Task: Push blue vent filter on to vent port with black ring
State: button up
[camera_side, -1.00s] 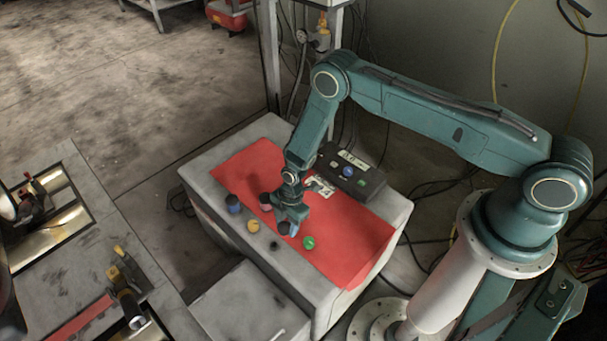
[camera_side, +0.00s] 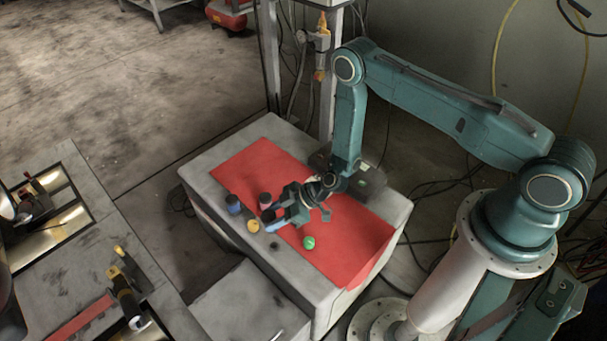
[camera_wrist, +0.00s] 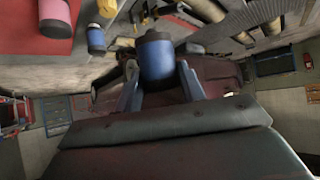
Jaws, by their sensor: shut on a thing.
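My gripper (camera_side: 279,218) is shut on a blue cylinder (camera_side: 270,224) with a dark end, apparently the blue vent filter. In the wrist view my gripper (camera_wrist: 157,72) has its fingers on both sides of this blue cylinder (camera_wrist: 158,62), dark end facing away. In the side view it lies tilted over the red mat's left edge, pointing left. Another blue cylinder with a black top (camera_side: 233,207) stands to the left; it also shows in the wrist view (camera_wrist: 95,40). I cannot pick out a vent port with a black ring with certainty.
A pink cylinder with a dark top (camera_side: 265,202), a yellow piece (camera_side: 253,226), a small black piece (camera_side: 275,246) and a green piece (camera_side: 308,242) stand close by. A dark box (camera_side: 372,184) is partly behind my arm. The red mat's (camera_side: 350,245) front right is clear.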

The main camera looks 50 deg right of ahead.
jog(key=shift+w+d+r+m+t, duration=0.2)
jog(key=shift+d+r+m+t, duration=0.2)
jog(key=shift+r+m, duration=0.15)
jog(key=shift+t, duration=0.3)
jog(key=shift+a+f, duration=0.1)
jog(key=shift+f, duration=2.45)
jog(key=shift+f, duration=0.15)
jog(key=shift+f, duration=3.1)
jog(key=shift+f, duration=0.85)
jog(key=o, duration=1.1)
jog(key=shift+s, duration=0.1)
jog(key=shift+v, duration=6.85)
